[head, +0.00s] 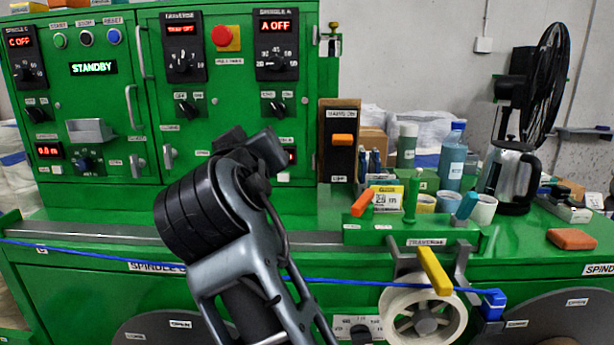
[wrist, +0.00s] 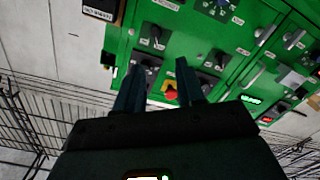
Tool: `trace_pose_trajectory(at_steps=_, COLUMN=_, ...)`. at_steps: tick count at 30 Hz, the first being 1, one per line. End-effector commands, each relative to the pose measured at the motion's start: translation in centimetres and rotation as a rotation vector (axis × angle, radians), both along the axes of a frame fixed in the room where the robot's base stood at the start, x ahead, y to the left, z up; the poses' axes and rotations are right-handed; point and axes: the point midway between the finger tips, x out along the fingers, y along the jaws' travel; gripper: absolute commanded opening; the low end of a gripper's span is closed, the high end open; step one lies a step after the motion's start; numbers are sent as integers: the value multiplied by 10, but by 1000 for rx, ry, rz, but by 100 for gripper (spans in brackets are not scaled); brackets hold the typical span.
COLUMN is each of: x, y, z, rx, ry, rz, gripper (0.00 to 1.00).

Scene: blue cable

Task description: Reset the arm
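My arm rises in the middle foreground of the head view, in front of the green machine (head: 105,195). In the wrist view my gripper (wrist: 158,78) has its two dark fingers apart, with nothing visible between them but the background panel. The fingers point toward the control panel (wrist: 225,50), which appears tilted. The red stop button (wrist: 171,95) shows beyond the finger gap, and also in the head view (head: 226,38). The blue cable (head: 90,250) runs across the machine front, passes behind my arm, and reaches a blue block (head: 493,304) at right.
A white spool (head: 402,312) with a yellow lever (head: 434,270) sits at the machine's front. Cups, bottles, a kettle (head: 512,170) and a black fan (head: 545,85) crowd the right side. An orange block (head: 572,239) lies on the right ledge.

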Motion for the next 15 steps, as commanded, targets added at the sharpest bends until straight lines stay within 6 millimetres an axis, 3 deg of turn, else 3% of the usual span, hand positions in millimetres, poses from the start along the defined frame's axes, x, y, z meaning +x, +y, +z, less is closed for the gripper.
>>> trace_pose_trajectory(at_steps=8, x=-8, y=-13, z=-49, rx=7, ry=35, rz=35, gripper=38)
trace_pose_trajectory(at_steps=15, x=-26, y=-36, z=-116, rx=28, ry=84, rz=78, gripper=38)
